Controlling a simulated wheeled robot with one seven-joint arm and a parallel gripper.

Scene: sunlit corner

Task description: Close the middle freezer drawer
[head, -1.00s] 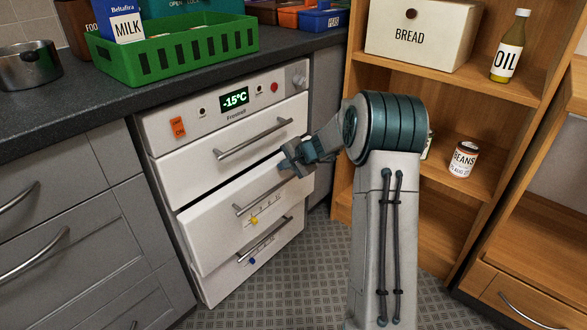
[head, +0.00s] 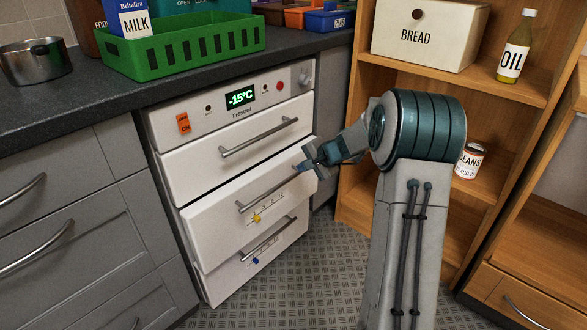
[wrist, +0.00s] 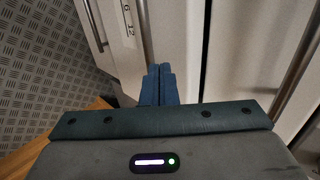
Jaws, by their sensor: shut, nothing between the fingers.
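The middle freezer drawer (head: 212,228) has a white front with a bar handle (head: 262,193) and a small scale with a yellow marker. In the head view its front stands a little out from the freezer. My gripper (head: 302,167) is shut and empty at the right end of this front, near the handle's upper right end. In the wrist view the closed fingers (wrist: 159,68) lie over the middle drawer front (wrist: 180,35); whether they touch it is unclear.
The top drawer (head: 200,165) looks flush, and the bottom drawer (head: 225,282) shows below. A wooden shelf (head: 360,190) with a bread box, oil and beans stands right of the freezer. A green crate (head: 190,55) sits on the counter. The floor (head: 310,285) in front is clear.

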